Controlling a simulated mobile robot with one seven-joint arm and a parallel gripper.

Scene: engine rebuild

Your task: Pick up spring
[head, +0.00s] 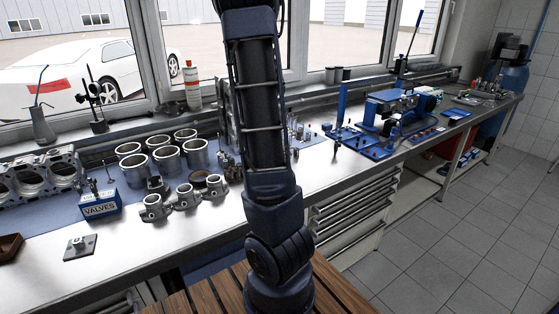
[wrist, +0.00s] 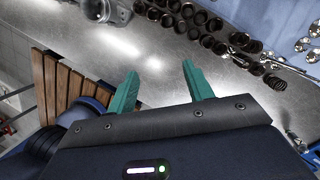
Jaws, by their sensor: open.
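My gripper (wrist: 158,70) shows in the wrist view with two teal fingers apart and nothing between them. It is above bare metal bench top. Several small dark coil-like parts that look like springs (wrist: 251,46) lie on the bench at the upper right of the wrist view, beyond the right finger and apart from it. I cannot tell which of them is the task's spring. In the head view my arm stands in the middle and hides part of the bench; the gripper is not visible there, and no spring can be made out clearly.
The metal workbench (head: 135,242) carries cylinder liners (head: 166,158), a blue valves box (head: 100,203), grey castings (head: 185,197) and an engine block (head: 40,175). Blue tooling (head: 390,105) stands further right. A slatted wooden surface (wrist: 62,85) lies left of my gripper. The tiled floor (head: 440,240) is clear.

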